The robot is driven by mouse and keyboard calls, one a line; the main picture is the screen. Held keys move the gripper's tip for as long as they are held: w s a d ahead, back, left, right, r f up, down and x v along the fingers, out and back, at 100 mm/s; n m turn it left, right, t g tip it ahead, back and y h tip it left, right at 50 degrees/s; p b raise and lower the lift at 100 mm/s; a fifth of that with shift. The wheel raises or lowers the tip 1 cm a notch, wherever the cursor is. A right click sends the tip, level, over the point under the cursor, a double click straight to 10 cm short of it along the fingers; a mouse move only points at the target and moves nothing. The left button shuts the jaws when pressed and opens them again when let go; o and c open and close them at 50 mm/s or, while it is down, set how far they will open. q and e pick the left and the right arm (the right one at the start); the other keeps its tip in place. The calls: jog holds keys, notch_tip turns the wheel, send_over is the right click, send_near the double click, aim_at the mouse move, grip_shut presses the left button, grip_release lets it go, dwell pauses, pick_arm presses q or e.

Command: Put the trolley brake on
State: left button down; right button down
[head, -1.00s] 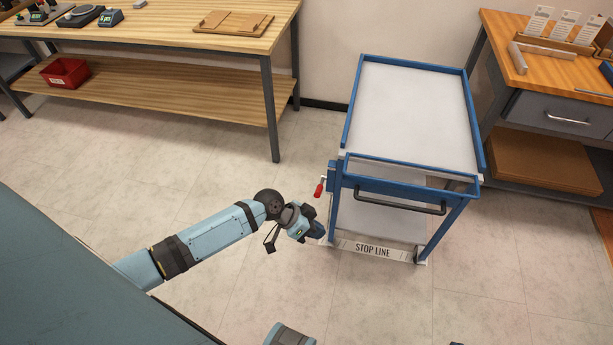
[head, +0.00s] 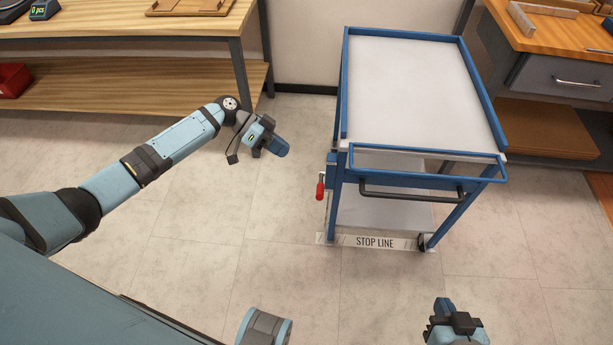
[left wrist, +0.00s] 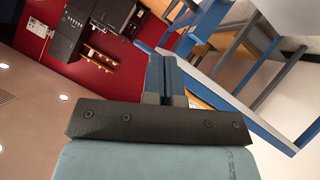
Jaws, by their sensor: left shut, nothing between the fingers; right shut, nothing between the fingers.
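The blue trolley (head: 342,95) with a pale top stands right of centre in the head view. A red-gripped brake lever (head: 320,188) hangs on its left side near the front, with the red end pointing down. The trolley's dark push handle (head: 412,195) faces me. My left gripper (head: 281,148) is shut and empty, up and left of the lever and apart from it. Its shut fingers also show in the left wrist view (left wrist: 168,75). My right gripper (head: 446,308) is at the bottom edge, shut and empty, in front of the trolley.
A floor strip marked STOP LINE (head: 375,242) lies under the trolley's front wheels. A wooden workbench (head: 120,25) stands at the back left, and another bench with a drawer (head: 560,75) at the right. The floor between my left arm and the trolley is clear.

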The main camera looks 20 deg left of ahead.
pick_arm(q)
jog(key=shift+w+a+r, duration=0.1)
jog(key=shift+w+a, duration=0.05)
pick_arm(e)
jog(key=shift+f, duration=0.1)
pick_arm(q)
send_over(321, 185)
jog(key=a, duration=0.3)
notch_tip(321, 185, down, 5)
jog(key=f, duration=0.2)
jog(key=s+d+f, duration=0.1)
jog(key=shift+s+f+b, duration=0.1)
jog(key=shift+f+b, duration=0.2)
jog(key=shift+b, duration=0.1)
pick_arm(e)
jog(key=shift+a, duration=0.15)
jog(key=shift+f, duration=0.1)
